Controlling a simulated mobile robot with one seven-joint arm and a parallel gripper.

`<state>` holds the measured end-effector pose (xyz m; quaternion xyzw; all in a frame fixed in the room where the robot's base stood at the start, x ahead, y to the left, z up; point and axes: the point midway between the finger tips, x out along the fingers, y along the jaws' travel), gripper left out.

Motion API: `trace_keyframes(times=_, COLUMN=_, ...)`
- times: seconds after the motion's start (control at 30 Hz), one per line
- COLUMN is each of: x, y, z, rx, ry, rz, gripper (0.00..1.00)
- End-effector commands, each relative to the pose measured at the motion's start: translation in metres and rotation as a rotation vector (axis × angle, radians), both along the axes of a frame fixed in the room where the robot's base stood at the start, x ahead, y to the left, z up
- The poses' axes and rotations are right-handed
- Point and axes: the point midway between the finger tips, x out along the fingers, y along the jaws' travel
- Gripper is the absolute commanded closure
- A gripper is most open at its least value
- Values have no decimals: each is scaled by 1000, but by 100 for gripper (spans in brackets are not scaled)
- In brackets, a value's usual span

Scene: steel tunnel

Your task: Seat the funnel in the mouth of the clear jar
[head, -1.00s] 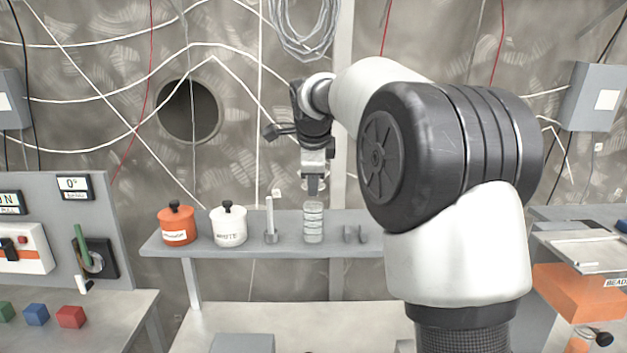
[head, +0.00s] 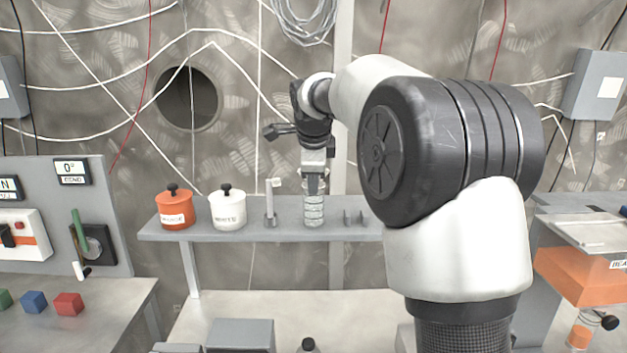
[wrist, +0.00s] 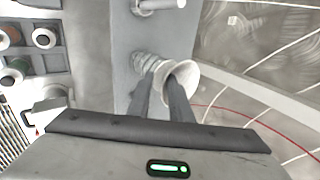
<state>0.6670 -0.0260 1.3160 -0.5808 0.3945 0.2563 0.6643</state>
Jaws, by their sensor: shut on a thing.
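The clear jar (head: 313,212) stands upright on the grey shelf (head: 275,234), with pale bands around it. It also shows in the wrist view (wrist: 143,62). My gripper (head: 314,190) is directly above the jar, pointing down, shut on the pale funnel (wrist: 185,72). In the wrist view one finger reaches inside the funnel's wide mouth and the other is outside its wall. The funnel's lower part is right at the jar's top. The spout is hidden, so I cannot tell whether it is inside the jar's mouth.
An orange pot (head: 175,208), a white pot (head: 228,208) and an upright pale rod in a holder (head: 270,205) stand left of the jar. A small grey bracket (head: 353,217) is to its right. Cables hang on the wall behind.

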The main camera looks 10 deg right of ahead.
Motion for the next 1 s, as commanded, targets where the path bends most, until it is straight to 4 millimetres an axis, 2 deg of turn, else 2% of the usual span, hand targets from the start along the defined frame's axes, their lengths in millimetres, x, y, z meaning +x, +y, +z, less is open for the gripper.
trace_keyframes(times=0.1, x=0, y=0, z=-3, rx=0, ry=5, rz=0, gripper=100)
trace_keyframes(times=0.13, x=0, y=0, z=-3, rx=1, ry=6, rz=0, gripper=76)
trace_keyframes(times=0.23, x=-1, y=0, z=-3, rx=0, ry=6, rz=0, gripper=59)
trace_keyframes(times=0.53, x=-1, y=0, z=-1, rx=0, ry=4, rz=-1, gripper=59)
trace_keyframes(times=0.67, x=-6, y=2, z=8, rx=0, ry=1, rz=1, gripper=59)
trace_keyframes(times=0.77, x=-15, y=4, z=22, rx=0, ry=0, rz=1, gripper=59)
trace_keyframes(times=1.0, x=-48, y=11, z=71, rx=0, ry=-2, rz=1, gripper=59)
